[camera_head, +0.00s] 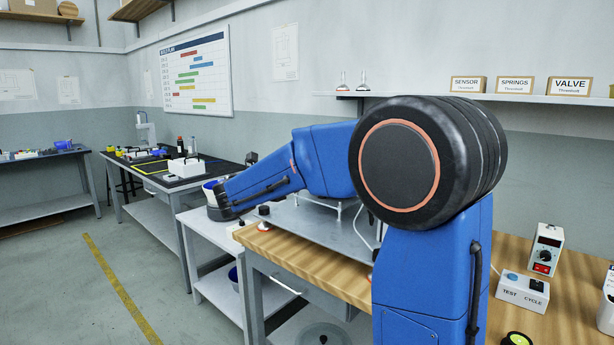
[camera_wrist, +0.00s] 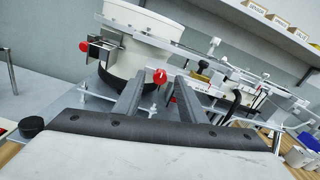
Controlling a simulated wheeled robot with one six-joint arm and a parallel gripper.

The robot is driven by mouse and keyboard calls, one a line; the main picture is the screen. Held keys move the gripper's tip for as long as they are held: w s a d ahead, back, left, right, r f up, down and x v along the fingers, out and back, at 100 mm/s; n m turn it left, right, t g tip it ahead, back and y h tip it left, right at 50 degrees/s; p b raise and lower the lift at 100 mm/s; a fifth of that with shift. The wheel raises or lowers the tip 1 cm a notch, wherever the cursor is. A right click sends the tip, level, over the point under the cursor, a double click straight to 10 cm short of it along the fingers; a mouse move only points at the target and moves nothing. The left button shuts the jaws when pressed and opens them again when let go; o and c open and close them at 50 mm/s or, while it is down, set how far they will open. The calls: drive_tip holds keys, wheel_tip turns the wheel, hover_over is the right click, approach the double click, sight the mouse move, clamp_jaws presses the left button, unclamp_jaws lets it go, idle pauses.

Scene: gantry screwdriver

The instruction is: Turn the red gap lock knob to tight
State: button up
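In the wrist view a small round red knob (camera_wrist: 159,76) with a pale mark shows between the tips of my gripper (camera_wrist: 159,84). The two dark fingers are apart, with a clear gap between them. The knob appears at or just beyond the fingertips; I cannot tell the exact depth, and no finger visibly presses on it. A second red knob (camera_wrist: 83,46) sits to the left, beside a metal bracket. I cannot tell from labels which is the gap lock knob. In the head view my arm hides most of the device, and my fingers do not show.
A white bowl (camera_wrist: 136,58) stands behind the knobs, with a metal rail (camera_wrist: 165,42) crossing before it. Brackets and rods crowd the right. In the head view a metal plate (camera_head: 318,232) lies on the wooden bench (camera_head: 335,281), with a test box (camera_head: 523,291) at right.

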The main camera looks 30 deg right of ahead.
drive_tip(key=shift+w+d, duration=0.2)
drive_tip(key=shift+d, duration=0.3)
clamp_jaws()
drive_tip(key=shift+f+m, duration=0.1)
drive_tip(key=shift+m, duration=8.8)
drive_tip(key=shift+s, duration=0.1)
